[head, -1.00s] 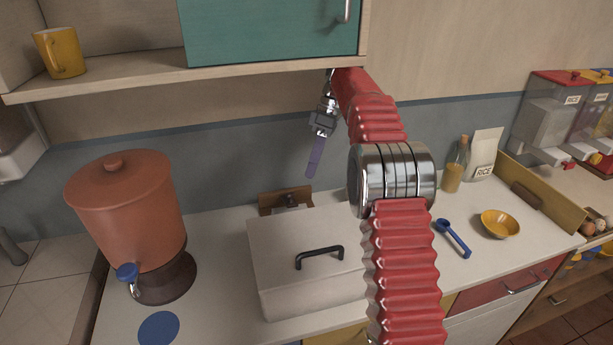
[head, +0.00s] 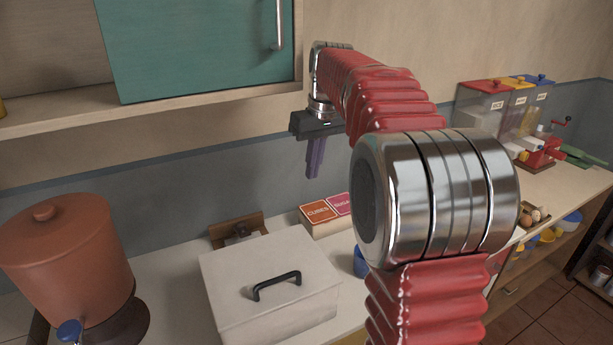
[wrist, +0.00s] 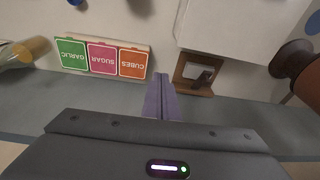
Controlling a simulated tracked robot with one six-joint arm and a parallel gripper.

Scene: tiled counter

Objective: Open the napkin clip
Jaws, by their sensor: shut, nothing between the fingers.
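A small brown wooden board with a dark clip-like part, which looks like the napkin clip (head: 238,232), stands against the wall behind the white lidded box. Its lower part is hidden by the box in the head view. In the wrist view the napkin clip (wrist: 192,75) shows right of my fingertips, with a pale patch and a dark lever on it; I cannot tell whether it is open. My gripper (head: 315,165) hangs fingers down, above and right of it in the head view. Its purple fingers (wrist: 160,88) are shut together and empty, touching nothing.
The white box (head: 262,275) with a black handle stands in front of the clip. A teal cupboard door (head: 195,45) hangs above.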

